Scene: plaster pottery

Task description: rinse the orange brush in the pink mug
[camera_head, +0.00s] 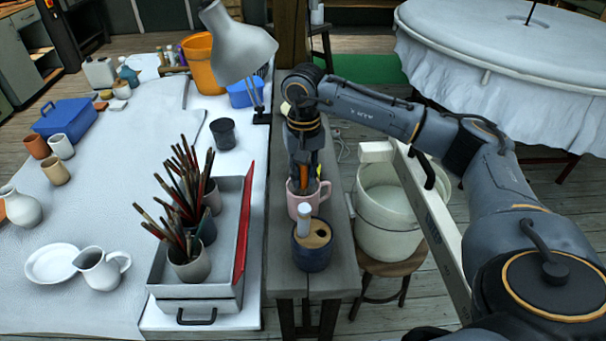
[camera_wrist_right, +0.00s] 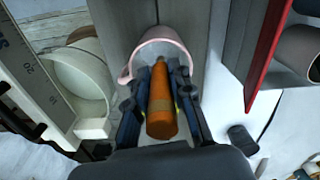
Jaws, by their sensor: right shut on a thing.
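My right gripper (camera_head: 304,180) points down over the narrow grey bench and is shut on the orange brush (camera_head: 313,165). In the right wrist view the fingers (camera_wrist_right: 162,88) flank the orange handle (camera_wrist_right: 162,110). The pink mug (camera_head: 310,198) stands upright on the bench, right below the gripper. In the wrist view the far end of the brush overlaps the opening of the mug (camera_wrist_right: 158,43). The bristles are hidden, and I cannot tell how deep they reach. My left gripper is not in view.
A dark blue pot (camera_head: 312,252) with a wooden top stands just in front of the mug. A grey tray (camera_head: 200,291) with pots of brushes lies to the left, by a lamp (camera_head: 236,45). A cream bucket (camera_head: 388,222) stands on a stool to the right.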

